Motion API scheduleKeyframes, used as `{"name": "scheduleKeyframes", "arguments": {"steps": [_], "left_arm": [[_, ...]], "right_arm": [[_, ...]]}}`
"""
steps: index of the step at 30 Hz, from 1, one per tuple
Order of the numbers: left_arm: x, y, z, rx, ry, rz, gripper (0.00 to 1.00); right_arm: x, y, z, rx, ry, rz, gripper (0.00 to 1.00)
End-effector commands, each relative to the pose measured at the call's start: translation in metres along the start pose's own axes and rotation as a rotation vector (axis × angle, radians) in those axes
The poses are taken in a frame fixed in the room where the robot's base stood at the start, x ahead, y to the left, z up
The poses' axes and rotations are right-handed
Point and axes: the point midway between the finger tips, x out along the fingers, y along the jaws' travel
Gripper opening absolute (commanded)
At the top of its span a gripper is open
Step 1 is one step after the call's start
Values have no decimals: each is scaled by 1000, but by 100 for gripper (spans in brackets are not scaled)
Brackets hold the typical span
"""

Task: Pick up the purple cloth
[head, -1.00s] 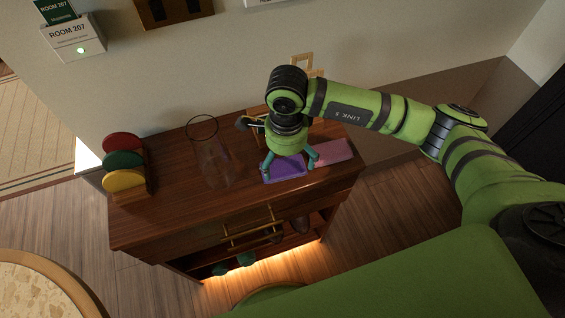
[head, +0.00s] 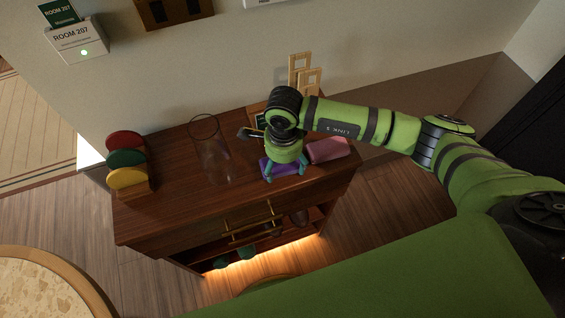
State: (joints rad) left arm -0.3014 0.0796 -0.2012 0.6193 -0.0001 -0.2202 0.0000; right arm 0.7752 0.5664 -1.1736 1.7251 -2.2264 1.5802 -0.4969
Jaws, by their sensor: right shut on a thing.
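The purple cloth (head: 284,170) lies on the right part of the wooden cabinet top, below my right gripper. My right gripper (head: 285,174) points down at the cloth, and its teal fingers are closed on it. Part of the cloth is hidden under the gripper. A pink cloth (head: 328,150) lies just to the right of the purple one. My left gripper is not in view.
A clear glass vessel (head: 211,158) stands left of the gripper on the cabinet top (head: 180,205). A rack with red, green and yellow discs (head: 127,160) stands at the left end. Wooden frames (head: 303,75) are at the back by the wall. The front left of the top is clear.

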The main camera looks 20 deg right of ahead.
Motion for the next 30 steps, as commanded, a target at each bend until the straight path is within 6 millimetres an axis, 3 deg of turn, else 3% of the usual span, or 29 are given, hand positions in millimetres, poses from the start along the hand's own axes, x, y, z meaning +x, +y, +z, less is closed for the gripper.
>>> {"name": "scheduleKeyframes", "arguments": {"steps": [8,15,24,30], "left_arm": [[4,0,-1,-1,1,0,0],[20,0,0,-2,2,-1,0],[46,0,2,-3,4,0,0],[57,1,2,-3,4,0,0]], "right_arm": [[-4,1,0,-1,-1,2,47],[-37,-1,0,-3,0,-5,47],[-76,-9,-69,5,3,-3,47],[-98,-12,-101,3,2,0,47]]}}
